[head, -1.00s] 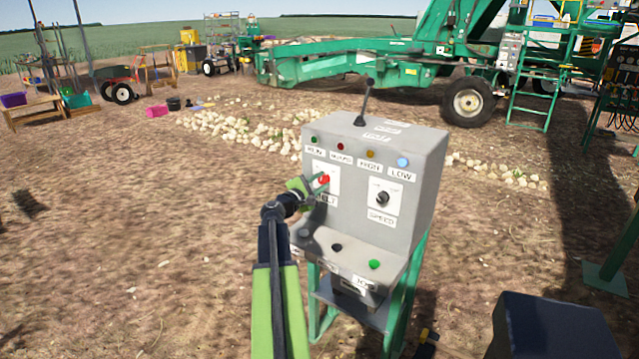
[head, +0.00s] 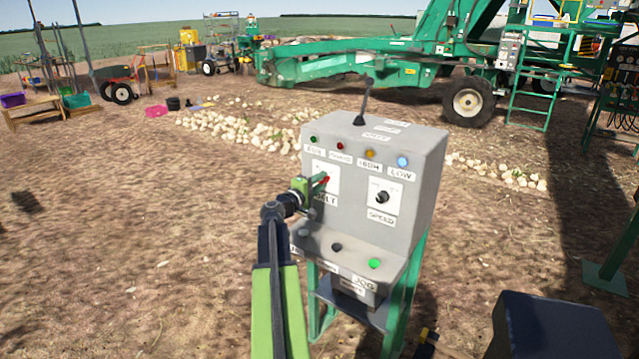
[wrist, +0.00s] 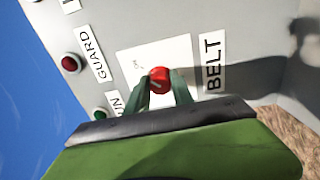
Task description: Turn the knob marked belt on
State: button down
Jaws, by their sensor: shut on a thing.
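The red belt knob (wrist: 158,79) sits on a white plate (wrist: 135,62) on the grey control box (head: 405,160). The label BELT (wrist: 213,64) is beside it in the wrist view. My gripper (head: 322,181) is at the knob, its two green fingers on either side of it and shut on it. In the head view the fingers and wrist cover much of the knob and part of its label. A pale mark shows on the knob's face in the wrist view.
The black speed knob (head: 382,197) is right of the belt knob. A lever (head: 362,105) stands on top of the box. A lower shelf carries a black button (head: 337,247) and a green button (head: 375,263). Onions (head: 232,130) lie behind.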

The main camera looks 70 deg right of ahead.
dwell(0.4)
jog(key=c, duration=1.1)
grip_release()
jog(key=shift+a, duration=0.1)
jog(key=v, duration=1.7)
jog(key=shift+a, duration=0.1)
